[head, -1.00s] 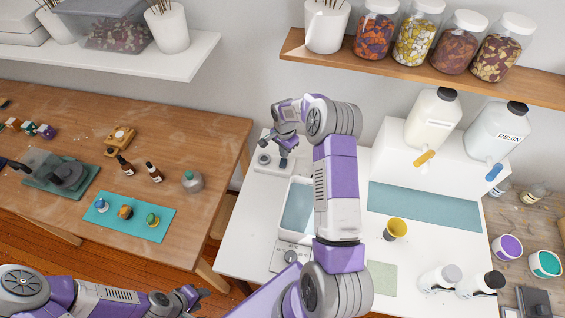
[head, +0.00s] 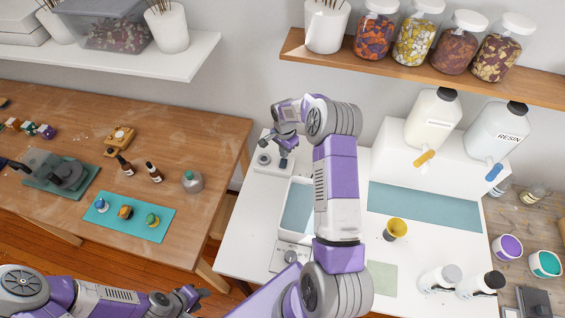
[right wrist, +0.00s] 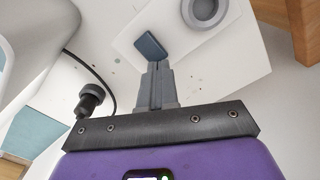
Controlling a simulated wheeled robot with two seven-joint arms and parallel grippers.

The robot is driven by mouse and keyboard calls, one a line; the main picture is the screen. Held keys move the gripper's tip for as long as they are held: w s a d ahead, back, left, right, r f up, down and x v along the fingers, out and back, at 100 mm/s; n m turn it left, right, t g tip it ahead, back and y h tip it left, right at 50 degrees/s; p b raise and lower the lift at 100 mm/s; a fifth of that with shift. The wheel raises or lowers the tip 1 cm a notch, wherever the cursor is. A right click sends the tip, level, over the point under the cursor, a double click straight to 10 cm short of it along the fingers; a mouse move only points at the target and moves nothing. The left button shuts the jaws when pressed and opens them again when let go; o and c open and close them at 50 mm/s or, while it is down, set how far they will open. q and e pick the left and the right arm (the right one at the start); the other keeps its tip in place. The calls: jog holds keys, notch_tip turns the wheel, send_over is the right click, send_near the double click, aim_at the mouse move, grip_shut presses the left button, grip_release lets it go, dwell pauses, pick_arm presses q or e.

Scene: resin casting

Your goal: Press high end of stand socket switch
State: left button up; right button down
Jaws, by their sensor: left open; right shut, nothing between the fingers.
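The stand socket is a white plate (right wrist: 180,32) with a round grey socket ring (right wrist: 205,9) and a dark blue rocker switch (right wrist: 150,46). In the head view the switch (head: 285,163) is at the back left of the white table, right of the socket ring (head: 263,159). My right gripper (right wrist: 157,68) is shut and empty, with its fingertips right by the near end of the switch. I cannot tell whether they touch it, or which end of the switch is high. My left gripper (head: 190,295) is open and empty, low in the head view, away from the socket.
A black plug (right wrist: 91,97) with a cable lies near my right gripper. A tub (head: 297,207) stands in front of the socket on the white table (head: 235,240). A wooden table (head: 205,145) is to the left, across a gap.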

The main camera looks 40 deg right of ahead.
jog(key=shift+s+f+b, duration=0.1)
jog(key=shift+f+b, duration=0.8)
jog(key=shift+f, duration=0.2)
dwell(0.8)
jog(key=shift+r, duration=0.15)
jog(key=shift+r+p, duration=1.9)
jog(key=shift+r, duration=1.5)
